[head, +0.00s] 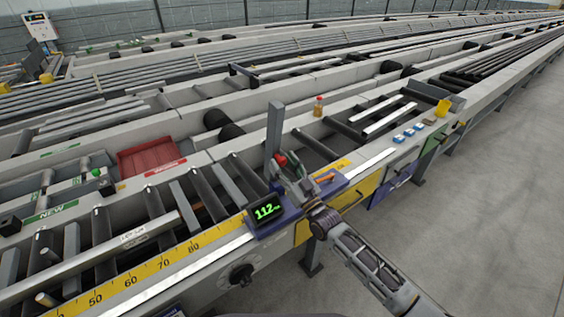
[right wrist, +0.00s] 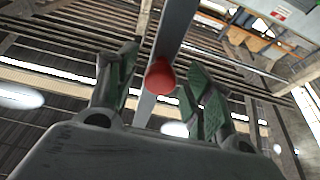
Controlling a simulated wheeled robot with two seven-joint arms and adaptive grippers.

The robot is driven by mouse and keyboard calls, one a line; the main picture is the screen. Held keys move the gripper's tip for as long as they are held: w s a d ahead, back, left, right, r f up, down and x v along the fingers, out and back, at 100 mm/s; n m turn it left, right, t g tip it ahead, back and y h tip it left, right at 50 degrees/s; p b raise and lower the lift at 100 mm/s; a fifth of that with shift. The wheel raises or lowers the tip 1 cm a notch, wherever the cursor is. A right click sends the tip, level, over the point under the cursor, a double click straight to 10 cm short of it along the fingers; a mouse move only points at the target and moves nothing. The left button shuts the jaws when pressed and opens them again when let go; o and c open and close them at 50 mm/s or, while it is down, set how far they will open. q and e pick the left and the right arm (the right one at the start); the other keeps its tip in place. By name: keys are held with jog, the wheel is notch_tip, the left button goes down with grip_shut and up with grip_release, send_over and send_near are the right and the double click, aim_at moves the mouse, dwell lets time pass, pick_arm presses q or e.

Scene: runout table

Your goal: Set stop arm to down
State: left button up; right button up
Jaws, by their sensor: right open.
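The stop arm (head: 274,128) is a flat grey bar standing upright at the edge of the runout table, with a red knob (head: 281,160) low on it. My right gripper (head: 288,174) is at the knob, coming from the front right. In the right wrist view the grey bar (right wrist: 175,35) runs up between my open fingers (right wrist: 160,68). The red knob (right wrist: 160,77) sits between the two green-padded fingers, with a gap showing on each side. The foot of the stop arm is partly hidden by my gripper in the head view. My left gripper is not in view.
A blue-cased display (head: 267,210) reading 112 stands just left of my right gripper. A yellow scale (head: 130,281) runs along the table edge. A red tray (head: 152,158) lies among the rollers. A small bottle (head: 318,106) stands behind. The floor at right is clear.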

jog(key=shift+w+a+r, duration=0.25)
jog(key=shift+w+a, duration=0.1)
jog(key=shift+w, duration=0.05)
grip_shut()
